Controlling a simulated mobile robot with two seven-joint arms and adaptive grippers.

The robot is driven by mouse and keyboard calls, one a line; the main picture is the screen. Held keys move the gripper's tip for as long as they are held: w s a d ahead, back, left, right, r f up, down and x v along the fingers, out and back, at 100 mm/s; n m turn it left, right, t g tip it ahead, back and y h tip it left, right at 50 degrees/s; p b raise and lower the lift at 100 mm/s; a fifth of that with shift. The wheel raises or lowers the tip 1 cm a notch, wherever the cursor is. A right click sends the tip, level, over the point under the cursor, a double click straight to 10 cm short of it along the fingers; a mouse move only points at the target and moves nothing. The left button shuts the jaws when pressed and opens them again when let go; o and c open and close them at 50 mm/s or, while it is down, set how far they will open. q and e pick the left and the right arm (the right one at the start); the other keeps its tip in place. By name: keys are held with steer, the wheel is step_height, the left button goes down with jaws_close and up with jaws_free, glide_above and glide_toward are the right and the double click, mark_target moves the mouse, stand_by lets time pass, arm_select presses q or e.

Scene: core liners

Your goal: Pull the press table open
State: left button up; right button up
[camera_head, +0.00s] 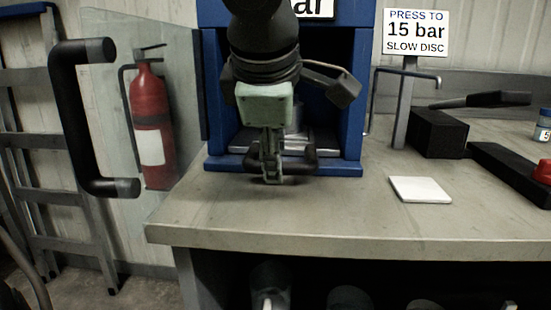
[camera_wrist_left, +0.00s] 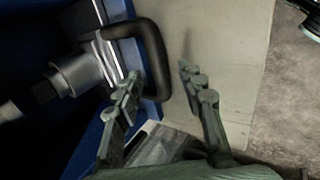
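The blue press (camera_head: 354,100) stands at the back of the bench, its front opening partly hidden by my left arm. The press table (camera_head: 235,142) is a metal plate low inside it, with a black U-shaped handle (camera_head: 311,157) at its front. My left gripper (camera_head: 271,178) points down at this handle. In the left wrist view my left gripper (camera_wrist_left: 160,72) is open, and the bar of the handle (camera_wrist_left: 157,60) shows between its two fingers. I cannot tell whether a finger touches the bar. My right gripper is not in view.
A clear guard door (camera_head: 190,45) with a large black handle (camera_head: 75,120) stands open at left, a red extinguisher (camera_head: 152,115) behind it. A white square pad (camera_head: 420,189), black block (camera_head: 438,133) and sign (camera_head: 415,33) are at right. The bench front (camera_head: 300,215) is clear.

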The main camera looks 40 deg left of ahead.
arm_select(q)
steer(key=shift+x, duration=0.8)
jaws_close()
